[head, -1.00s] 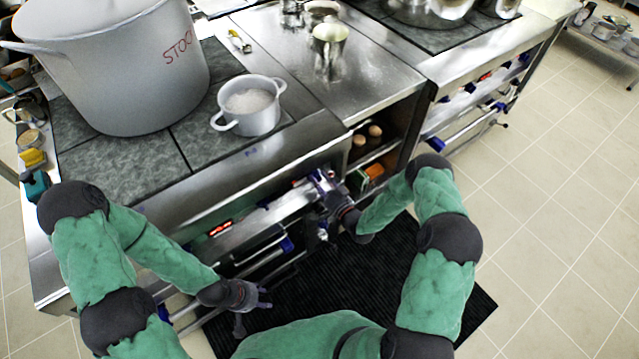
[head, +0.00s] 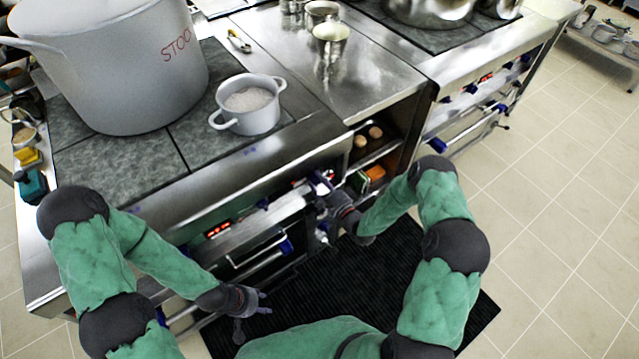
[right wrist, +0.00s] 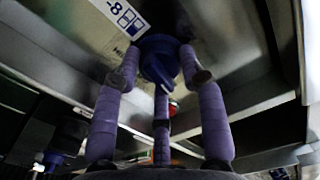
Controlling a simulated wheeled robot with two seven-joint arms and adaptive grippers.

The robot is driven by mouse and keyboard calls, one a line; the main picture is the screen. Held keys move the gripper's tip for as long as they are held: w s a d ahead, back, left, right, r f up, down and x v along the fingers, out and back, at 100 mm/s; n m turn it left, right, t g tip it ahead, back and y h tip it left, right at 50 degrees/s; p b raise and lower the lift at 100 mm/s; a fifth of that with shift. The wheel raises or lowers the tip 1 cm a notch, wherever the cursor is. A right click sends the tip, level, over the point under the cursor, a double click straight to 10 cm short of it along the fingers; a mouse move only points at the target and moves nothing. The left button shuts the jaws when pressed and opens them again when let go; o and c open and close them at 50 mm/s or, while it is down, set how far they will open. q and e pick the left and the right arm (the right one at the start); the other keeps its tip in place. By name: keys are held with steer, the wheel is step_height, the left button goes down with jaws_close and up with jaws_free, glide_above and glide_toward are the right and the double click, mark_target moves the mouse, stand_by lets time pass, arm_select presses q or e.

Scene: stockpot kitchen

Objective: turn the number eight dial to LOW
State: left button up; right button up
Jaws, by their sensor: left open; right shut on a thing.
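The number eight dial (right wrist: 160,60) is a dark blue knob on the steel front panel in the right wrist view, below a label plate marked 8 (right wrist: 122,14). Part of the plate's lettering starting with "H" shows, and the rest is hidden. My right gripper (right wrist: 163,75) is shut on the dial, its purple fingers around the knob. In the head view my right gripper (head: 326,186) is at the stove's front panel and largely hides the dial. The dial's exact setting is hard to read. My left gripper (head: 250,303) is open and empty, low in front of the stove.
A large stockpot (head: 120,75) and a small white pot (head: 247,103) stand on the stove top. Oven handles and blue knobs line the stove front. A shelf with eggs (head: 375,132) is right of my right gripper. A black mat (head: 365,285) lies on the floor.

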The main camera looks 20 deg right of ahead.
steer(key=shift+w+d+r+m, duration=0.3)
steer(key=shift+d+m, duration=0.05)
steer(key=shift+m, duration=0.65)
steer(key=o, duration=1)
steer(key=shift+o, duration=0.7)
steer(key=shift+f, duration=0.2)
steer(key=shift+s+a+f, duration=0.1)
steer(key=shift+s+a, duration=0.05)
steer(key=shift+s, duration=0.25)
steer(key=v, duration=1.1)
steer(key=shift+s+d, duration=0.2)
